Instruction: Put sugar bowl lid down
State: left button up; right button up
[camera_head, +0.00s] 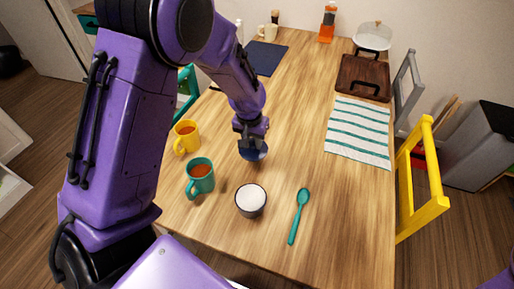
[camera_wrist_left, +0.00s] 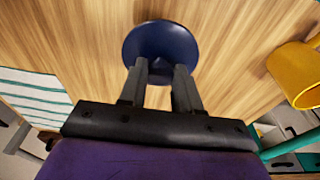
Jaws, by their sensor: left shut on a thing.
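The sugar bowl lid (camera_head: 257,154) is dark blue and round, and sits under my left gripper (camera_head: 251,136) in the head view. In the left wrist view the lid (camera_wrist_left: 161,48) shows at the tips of the gripper's two dark fingers (camera_wrist_left: 160,75), which are shut on it. Whether the lid touches the table or is just above it, I cannot tell. The sugar bowl (camera_head: 251,200) stands uncovered nearer to me, with white contents showing. My right gripper is not in view.
A teal mug (camera_head: 200,178) and a yellow mug (camera_head: 187,136) stand left of the lid. A teal spoon (camera_head: 299,215) lies right of the bowl. A striped cloth (camera_head: 358,132) and a dark wooden tray (camera_head: 363,78) lie at the right. The table's middle is clear.

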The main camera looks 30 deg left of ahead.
pick_arm(q)
jog(key=f, duration=0.1)
jog(key=w+f, duration=0.1)
jog(key=f, duration=0.1)
jog(key=w+f+p, duration=0.1)
jog(key=f, duration=0.1)
jog(key=shift+w+f, duration=0.1)
jog(key=shift+f, duration=0.25)
jog(key=shift+f, duration=0.1)
jog(key=o, duration=1.1)
jog(key=shift+c, duration=0.2)
jog(key=r, duration=0.4)
jog(key=s+r, duration=0.1)
jog(key=r, duration=0.7)
jog(key=shift+s+d+r+b, duration=0.1)
jog(key=shift+s+d+b, duration=0.05)
jog(key=shift+s+b, duration=0.25)
